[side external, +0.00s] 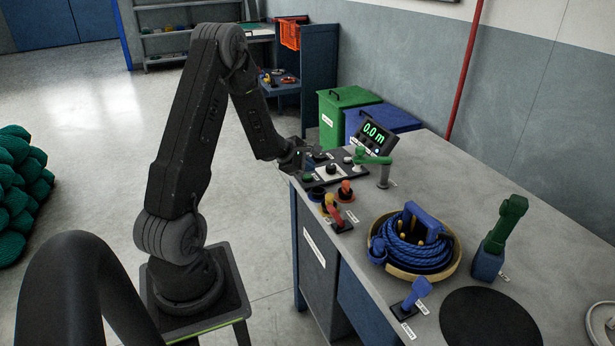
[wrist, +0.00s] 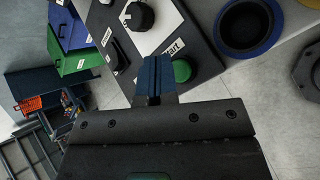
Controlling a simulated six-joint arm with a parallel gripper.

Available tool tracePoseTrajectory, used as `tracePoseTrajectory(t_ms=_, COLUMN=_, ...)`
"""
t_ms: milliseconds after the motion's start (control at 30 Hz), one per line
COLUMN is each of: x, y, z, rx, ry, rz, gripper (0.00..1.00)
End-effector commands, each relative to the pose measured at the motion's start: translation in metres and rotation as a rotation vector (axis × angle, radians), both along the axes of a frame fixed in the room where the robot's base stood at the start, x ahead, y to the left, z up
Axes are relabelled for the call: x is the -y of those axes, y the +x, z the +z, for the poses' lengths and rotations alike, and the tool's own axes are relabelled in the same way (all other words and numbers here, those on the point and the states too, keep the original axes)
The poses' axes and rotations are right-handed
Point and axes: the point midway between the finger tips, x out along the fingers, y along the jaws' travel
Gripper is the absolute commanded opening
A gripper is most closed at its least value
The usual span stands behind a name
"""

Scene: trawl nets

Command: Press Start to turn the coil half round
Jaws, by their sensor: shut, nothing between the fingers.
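The green Start button (wrist: 182,70) sits on the dark control panel (wrist: 205,45), just right of my fingertips in the wrist view. Its label is partly covered by my fingers. In the side view the green button (side external: 307,177) is at the panel's near left corner. My gripper (wrist: 154,64) is shut and empty, its blue fingers together over the panel; contact cannot be told. In the side view my gripper (side external: 303,156) is at the panel's left end. The blue rope coil (side external: 424,256) lies in a round tan tray (side external: 456,262) farther along the bench.
The panel also has a black knob (wrist: 139,16). A display (side external: 375,135) reads 0.0 m. A green-handled post (side external: 383,172), a red-handled lever (side external: 337,213) and round coloured pieces stand close by. A blue lever (side external: 416,292) and green handle (side external: 507,222) stand near the tray. Bare bench lies behind.

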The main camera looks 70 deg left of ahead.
Motion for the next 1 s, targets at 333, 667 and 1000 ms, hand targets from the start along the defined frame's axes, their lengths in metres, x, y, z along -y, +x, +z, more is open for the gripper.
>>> tracePoseTrajectory(t_ms=333, x=0.000, y=0.000, z=-0.008, rx=0.000, ry=0.000, rz=0.000, gripper=0.00)
tracePoseTrajectory(t_ms=667, x=0.000, y=0.000, z=-0.008, rx=0.000, ry=0.000, rz=0.000, gripper=0.00)
tracePoseTrajectory(t_ms=1000, x=0.000, y=0.000, z=-0.012, rx=0.001, ry=0.000, rz=-0.001, gripper=0.00)
